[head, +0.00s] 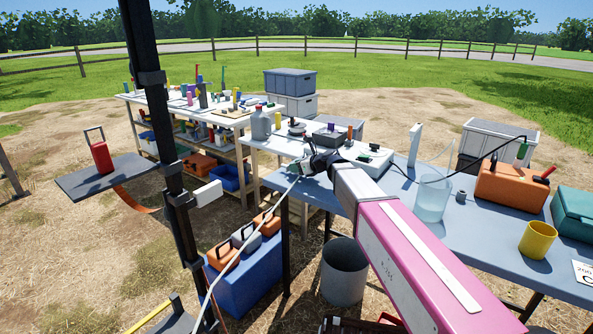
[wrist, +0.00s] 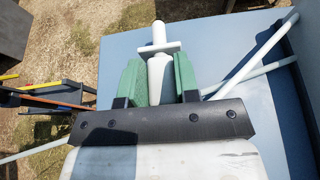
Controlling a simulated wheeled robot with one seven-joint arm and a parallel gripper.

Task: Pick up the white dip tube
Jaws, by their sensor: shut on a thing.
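My gripper (wrist: 158,75) has green fingers and is shut on a white, collared round piece of the white dip tube (wrist: 158,45), whose narrower end points away from me. In the head view my gripper (head: 318,165) is above the left end of the blue-grey table (head: 465,232). A long thin pale tube (head: 240,250) runs from near the gripper down to the lower left. In the wrist view thin white tubing (wrist: 245,80) passes beside the gripper on the right; the hand hides whether it joins the held piece.
A clear beaker (head: 432,202), an orange case (head: 512,186) and a yellow cup (head: 537,240) stand on the table to the right. A grey bin (head: 344,272) and a blue crate (head: 248,272) are below. A dark post (head: 160,130) rises at the left.

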